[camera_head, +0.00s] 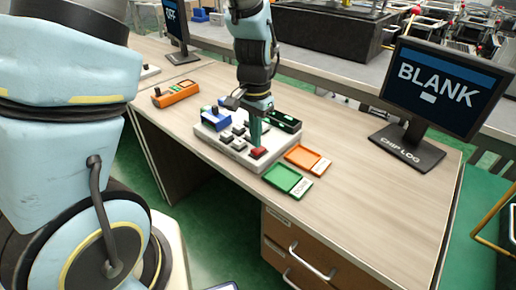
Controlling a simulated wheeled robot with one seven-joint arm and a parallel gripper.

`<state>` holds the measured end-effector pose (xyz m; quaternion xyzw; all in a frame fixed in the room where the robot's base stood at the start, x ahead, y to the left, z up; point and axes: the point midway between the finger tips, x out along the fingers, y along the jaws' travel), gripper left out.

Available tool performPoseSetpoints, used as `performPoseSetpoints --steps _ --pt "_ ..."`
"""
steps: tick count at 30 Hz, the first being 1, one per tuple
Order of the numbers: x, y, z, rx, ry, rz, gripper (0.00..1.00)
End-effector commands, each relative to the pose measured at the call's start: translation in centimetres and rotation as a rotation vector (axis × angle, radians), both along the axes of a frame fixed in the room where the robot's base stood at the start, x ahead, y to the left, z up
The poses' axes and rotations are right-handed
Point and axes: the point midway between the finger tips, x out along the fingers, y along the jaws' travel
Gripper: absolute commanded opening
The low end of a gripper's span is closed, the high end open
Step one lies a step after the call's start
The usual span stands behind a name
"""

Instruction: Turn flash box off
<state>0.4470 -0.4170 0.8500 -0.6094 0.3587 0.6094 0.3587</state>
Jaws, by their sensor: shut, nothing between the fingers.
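A white box (212,139) lies on the desk, with several dark grey keys on top and a red part (258,152) at its front right corner. No label I can read marks it as the flash box. My gripper (256,143) points down over the box's right side, its teal fingers shut with nothing between them. The fingertips are just behind the red part; I cannot tell whether they touch it. A blue part (215,118) sits at the box's back left and a dark green-edged block (285,121) at its back right, partly behind my gripper.
A monitor (436,85) reading BLANK stands at right on a CHIP LOG base. An orange device (175,93) lies at left. Another monitor (177,27) stands behind. The desk's right front is clear.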

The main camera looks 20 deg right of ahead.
Motion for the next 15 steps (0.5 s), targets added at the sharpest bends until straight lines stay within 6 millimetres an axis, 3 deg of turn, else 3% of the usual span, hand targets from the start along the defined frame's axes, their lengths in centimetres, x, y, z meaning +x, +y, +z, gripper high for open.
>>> performPoseSetpoints --steps 15 --pt "0.01 0.0 -0.37 0.0 0.0 0.0 0.0"
